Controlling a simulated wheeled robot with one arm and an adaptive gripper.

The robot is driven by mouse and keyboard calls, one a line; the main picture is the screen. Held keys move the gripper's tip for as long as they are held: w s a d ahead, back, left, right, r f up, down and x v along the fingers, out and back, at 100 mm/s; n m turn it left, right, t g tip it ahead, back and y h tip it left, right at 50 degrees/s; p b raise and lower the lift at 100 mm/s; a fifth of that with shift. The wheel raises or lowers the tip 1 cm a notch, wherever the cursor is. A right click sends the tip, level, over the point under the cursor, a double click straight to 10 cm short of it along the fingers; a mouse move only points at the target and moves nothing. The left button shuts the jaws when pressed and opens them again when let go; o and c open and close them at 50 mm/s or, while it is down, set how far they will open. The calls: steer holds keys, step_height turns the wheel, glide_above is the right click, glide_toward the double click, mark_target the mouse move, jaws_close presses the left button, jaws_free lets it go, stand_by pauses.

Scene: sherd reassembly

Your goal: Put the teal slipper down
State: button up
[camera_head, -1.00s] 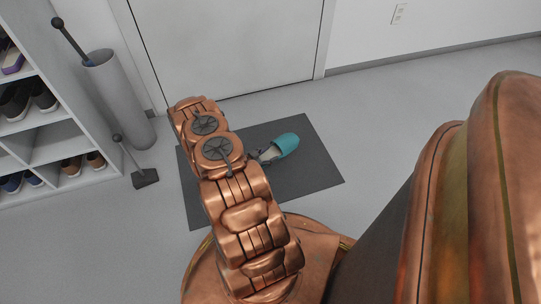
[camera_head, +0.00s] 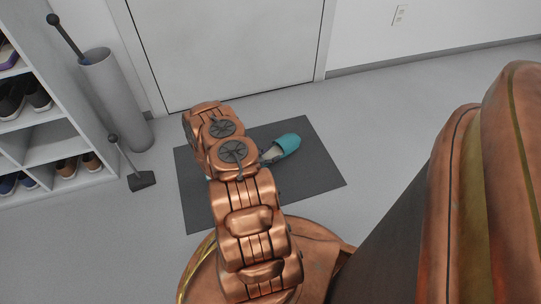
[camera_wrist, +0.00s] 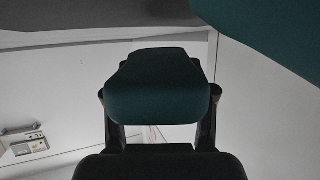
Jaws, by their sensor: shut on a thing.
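A teal slipper (camera_head: 287,143) with a pale inside shows in the head view, just right of my wrist, over the far part of the dark grey mat. My arm covers its near left end. In the wrist view, a dark teal piece (camera_wrist: 158,88) sits between the two fingers of my gripper (camera_wrist: 158,104), which is shut on it. Another teal surface fills the upper right corner of the wrist view, very close. I cannot tell whether both belong to one slipper. My fingers are hidden in the head view, and contact with the mat cannot be seen.
The dark grey mat (camera_head: 318,180) lies before a closed white door (camera_head: 230,45). A shoe shelf (camera_head: 62,130) stands at left, beside a grey cylinder (camera_head: 118,100) and a dark-based rod (camera_head: 141,181). Bare floor is clear to the right of the mat.

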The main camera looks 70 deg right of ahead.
steer(key=shift+f, duration=0.6)
steer(key=o, duration=1.2)
steer(key=shift+r, duration=0.1)
steer(key=shift+r, duration=0.35)
steer(key=shift+w+a+r+p, duration=0.3)
steer(key=shift+w+a+r, duration=0.05)
steer(key=shift+a+r, duration=0.15)
steer(key=shift+p+v, duration=1.8)
steer(key=shift+v, duration=3.5)
